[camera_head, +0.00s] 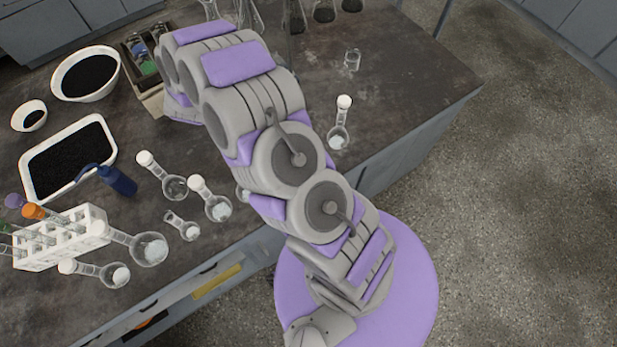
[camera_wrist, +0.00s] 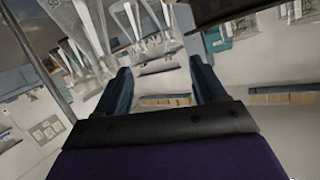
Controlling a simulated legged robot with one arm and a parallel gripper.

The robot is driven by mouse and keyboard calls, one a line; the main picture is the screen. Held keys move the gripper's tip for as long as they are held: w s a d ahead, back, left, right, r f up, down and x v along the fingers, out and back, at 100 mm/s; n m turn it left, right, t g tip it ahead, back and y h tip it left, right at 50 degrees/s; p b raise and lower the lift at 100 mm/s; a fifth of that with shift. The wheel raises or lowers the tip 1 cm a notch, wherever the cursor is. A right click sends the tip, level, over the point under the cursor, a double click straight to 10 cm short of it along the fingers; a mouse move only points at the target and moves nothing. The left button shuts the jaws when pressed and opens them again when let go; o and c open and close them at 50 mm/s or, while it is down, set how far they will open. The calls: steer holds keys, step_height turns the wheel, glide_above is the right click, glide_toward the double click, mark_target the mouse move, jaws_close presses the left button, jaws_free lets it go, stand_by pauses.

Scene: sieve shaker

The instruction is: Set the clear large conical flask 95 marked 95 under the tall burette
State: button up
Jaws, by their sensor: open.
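My gripper (camera_wrist: 163,82) shows in the wrist view with its two dark blue fingers apart and nothing visibly held between them. Several clear conical flasks hang into the upper left of that view, beyond and left of the fingers. The leftmost large clear flask (camera_wrist: 92,28) has partly cut-off markings near it at the top edge; I cannot read them surely as 95. In the head view, a clear conical flask (camera_head: 250,18) stands at the top edge of the bench, partly cut off. My arm hides the gripper there. I cannot clearly identify the tall burette; a dark slanted pole (camera_wrist: 38,58) crosses the wrist view's left side.
On the dark bench (camera_head: 420,95), flasks with dark contents (camera_head: 324,11) stand at the back. Round flasks, a white test-tube rack (camera_head: 60,238) and a black-filled tray (camera_head: 68,158) crowd the left.

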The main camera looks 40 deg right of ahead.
steer(key=s+a+r+n+g+y, duration=0.3)
steer(key=s+a+r+y, duration=0.25)
steer(key=s, duration=0.35)
steer(key=s+a+r+n+g+y, duration=0.2)
steer(key=s+a+r+n+y, duration=0.15)
steer(key=s+a+r, duration=0.45)
steer(key=s+d+g, duration=0.3)
steer(key=s+d, duration=0.1)
steer(key=s, duration=0.8)
steer(key=s+d+r+g+h, duration=0.1)
steer(key=s+d+g, duration=0.2)
steer(key=s, duration=1)
steer(key=s+d+r+n+g+h, duration=0.1)
steer(key=s+d+g, duration=0.2)
steer(key=s, duration=1)
steer(key=d, duration=0.3)
steer(key=shift+s+g, duration=0.25)
steer(key=shift+g, duration=0.05)
